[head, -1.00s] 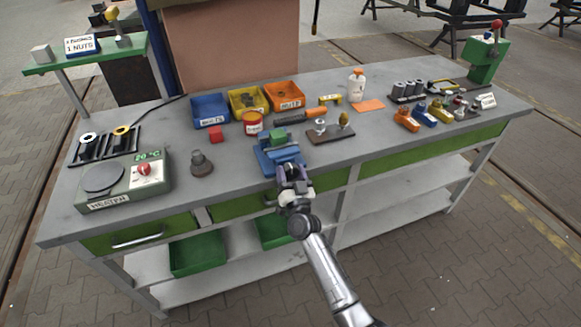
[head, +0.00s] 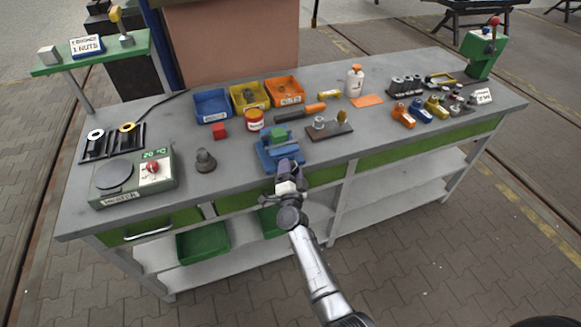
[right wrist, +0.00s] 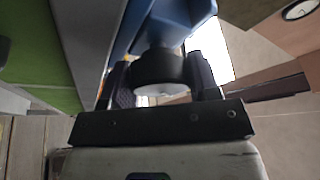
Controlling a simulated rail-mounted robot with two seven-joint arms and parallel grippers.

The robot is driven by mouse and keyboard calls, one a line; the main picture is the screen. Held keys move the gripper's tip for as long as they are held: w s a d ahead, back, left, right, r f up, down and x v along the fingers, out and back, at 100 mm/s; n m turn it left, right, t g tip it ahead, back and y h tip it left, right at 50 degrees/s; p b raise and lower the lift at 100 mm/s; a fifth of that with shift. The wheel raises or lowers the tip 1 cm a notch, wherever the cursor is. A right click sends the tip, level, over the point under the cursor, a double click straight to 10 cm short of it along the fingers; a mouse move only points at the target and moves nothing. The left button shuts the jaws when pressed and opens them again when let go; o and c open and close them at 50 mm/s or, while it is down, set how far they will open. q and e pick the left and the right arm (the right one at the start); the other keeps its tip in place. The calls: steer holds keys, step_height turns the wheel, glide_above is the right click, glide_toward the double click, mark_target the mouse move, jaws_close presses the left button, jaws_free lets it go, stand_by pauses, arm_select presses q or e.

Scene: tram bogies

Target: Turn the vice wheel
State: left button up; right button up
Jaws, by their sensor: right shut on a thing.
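The blue vice (head: 268,160) stands at the front edge of the workbench, with a green block (head: 279,134) on top, at its jaws. My right gripper (head: 287,172) is at the vice's front side, reaching in from below. In the right wrist view the dark round vice wheel (right wrist: 158,67) lies between the two fingers, and the blue vice body (right wrist: 180,18) is just beyond it. The right gripper is shut on the wheel. In the head view the gripper hides the wheel. My left gripper is not in view.
The grey bench top (head: 235,178) is clear just left of the vice. A heater (head: 133,180) and a dark stand (head: 205,161) are farther left. Bins (head: 212,105), a red-and-white tin (head: 254,120) and a dark plate with parts (head: 330,133) lie behind and right.

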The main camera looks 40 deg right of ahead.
stand_by(0.4)
steer(key=o, duration=0.7)
steer(key=shift+c, duration=0.2)
steer(key=shift+o, duration=1.3)
steer(key=shift+f, duration=0.1)
steer(key=shift+f, duration=0.1)
